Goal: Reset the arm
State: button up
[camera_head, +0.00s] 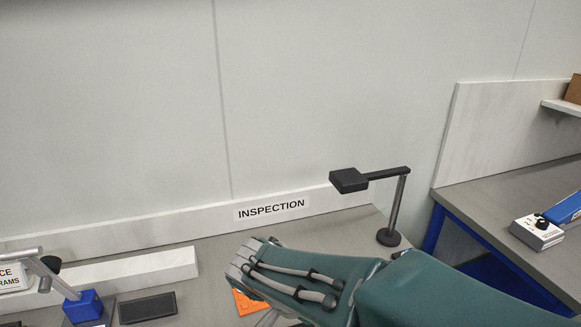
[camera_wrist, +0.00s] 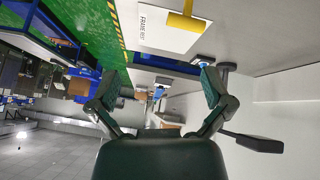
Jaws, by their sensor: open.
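My gripper (camera_wrist: 158,78) shows in the wrist view with its two dark green fingers spread wide apart. Nothing is between them but the room beyond, so it is open and empty. In the head view my green arm reaches in from the lower right, above the inspection bench (camera_head: 215,258).
A black lamp-like stand (camera_head: 350,180) rises just behind my arm. An orange item (camera_head: 247,302) lies partly hidden under the arm. A dark flat pad (camera_head: 147,308) and a blue block (camera_head: 83,307) are at left. A white control box (camera_head: 537,232) sits on the right bench.

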jog(key=s+d+r+n+t+y, duration=0.4)
jog(key=s+d+n, duration=0.4)
jog(key=n, duration=0.3)
jog(key=shift+d+r+n+y, duration=0.3)
jog(key=shift+d+r+y, duration=0.5)
jog(key=shift+y, duration=0.6)
jog(key=shift+a+r, duration=0.1)
